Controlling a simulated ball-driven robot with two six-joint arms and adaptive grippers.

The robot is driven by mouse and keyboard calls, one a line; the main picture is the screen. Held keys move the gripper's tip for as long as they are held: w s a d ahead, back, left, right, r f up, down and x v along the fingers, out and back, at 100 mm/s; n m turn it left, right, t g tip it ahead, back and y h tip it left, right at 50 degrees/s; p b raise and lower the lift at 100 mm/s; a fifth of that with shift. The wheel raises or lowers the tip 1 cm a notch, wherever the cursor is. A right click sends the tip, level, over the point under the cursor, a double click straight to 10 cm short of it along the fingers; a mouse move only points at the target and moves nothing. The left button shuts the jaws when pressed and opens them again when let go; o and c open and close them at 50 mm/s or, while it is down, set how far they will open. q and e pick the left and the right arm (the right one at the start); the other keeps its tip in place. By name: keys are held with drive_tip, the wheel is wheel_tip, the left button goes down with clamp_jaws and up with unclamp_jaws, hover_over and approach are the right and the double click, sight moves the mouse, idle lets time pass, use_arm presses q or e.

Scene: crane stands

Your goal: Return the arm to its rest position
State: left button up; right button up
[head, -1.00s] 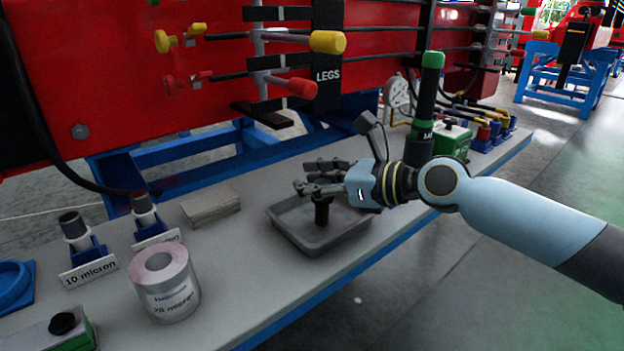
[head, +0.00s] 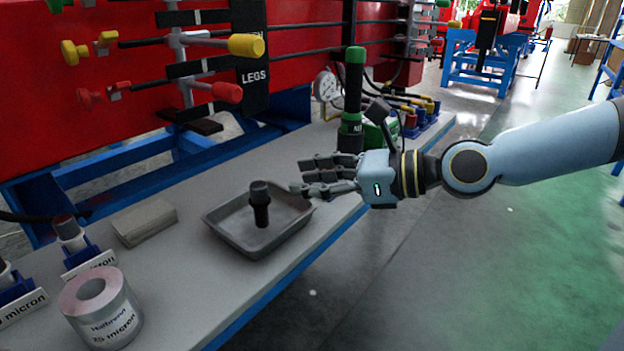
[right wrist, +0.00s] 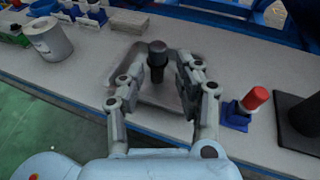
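My right arm comes in from the right in the head view. Its gripper (head: 312,176) is open and empty, just above and to the right of a grey tray (head: 230,238). A dark cylindrical part (head: 260,205) stands upright in the tray, apart from the fingers. In the right wrist view the open fingers (right wrist: 153,88) are spread, with the dark part (right wrist: 157,62) seen between them and beyond. The tray (right wrist: 165,101) shows behind the fingers there. My left gripper is not in view.
The grey bench (head: 165,265) also holds a labelled roll (head: 100,310), a grey block (head: 145,222), blue holders with micron labels and a green-capped black cylinder (head: 353,95). A red machine with yellow and red knobs stands behind. The floor on the right is clear.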

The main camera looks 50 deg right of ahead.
drive_tip(key=shift+s+a, duration=0.1)
idle(0.6)
drive_tip(key=s+a+f+n+g, duration=0.3)
drive_tip(key=s+a+f+n, duration=0.15)
drive_tip(key=n, duration=0.45)
drive_tip(key=s+a+f+n+g, duration=0.2)
drive_tip(key=s+a+f+n, duration=0.15)
drive_tip(key=a+n, duration=0.35)
drive_tip(key=s+d+f+n+g+h, duration=0.2)
drive_tip(key=s+n+g+h, duration=0.15)
drive_tip(key=n, duration=0.45)
drive_tip(key=s+d+f+n+g+h, duration=0.1)
drive_tip(key=s+d+n+g+h, duration=0.15)
drive_tip(key=s+n, duration=0.35)
drive_tip(key=s+d+f+n+g+h, duration=0.1)
drive_tip(key=s+f, duration=0.1)
drive_tip(key=f, duration=1.2)
drive_tip(key=s+d+f, duration=0.2)
drive_tip(key=f, duration=1.2)
drive_tip(key=s+f+g, duration=0.1)
drive_tip(key=s+f, duration=1.2)
drive_tip(key=s, duration=0.5)
drive_tip(key=shift+d+f, duration=0.15)
drive_tip(key=shift+d, duration=0.05)
